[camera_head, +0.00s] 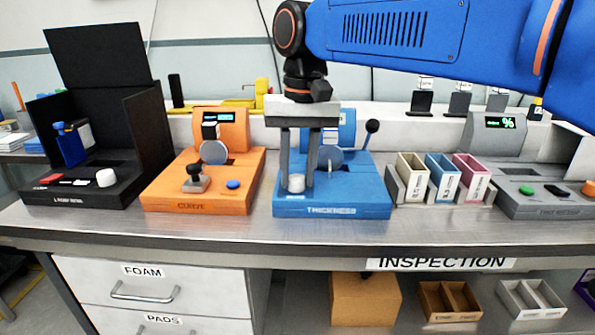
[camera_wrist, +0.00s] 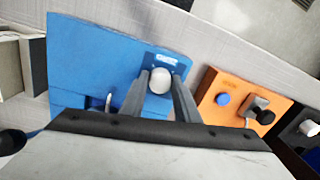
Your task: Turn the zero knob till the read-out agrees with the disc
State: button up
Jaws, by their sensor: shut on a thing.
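The blue station (camera_head: 350,205) marked THICKNESS stands in the middle of the bench. Its pale round zero knob (camera_head: 296,184) is at the front left of its top and also shows in the wrist view (camera_wrist: 159,81). My gripper (camera_head: 298,178) points down with one finger on each side of the knob, shut on it. In the wrist view the fingers (camera_wrist: 161,88) flank the knob. A grey disc (camera_head: 331,158) stands on the station behind the right finger. The station's read-out is mostly hidden behind my gripper; no figures can be read.
A black-knobbed lever (camera_head: 372,127) rises at the station's right. The orange station (camera_head: 205,188) stands close on the left, with a black-topped knob. Coloured bins (camera_head: 443,183) and a grey station (camera_head: 540,195) are on the right. The bench's front strip is clear.

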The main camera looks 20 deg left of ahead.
aim_at(302, 177)
dwell(0.3)
jog(key=o, duration=1)
jog(key=shift+o, duration=0.2)
jog(key=shift+r, duration=0.1)
notch_tip(302, 177, up, 17)
jog(key=shift+w+d, duration=0.2)
jog(key=shift+d, duration=0.25)
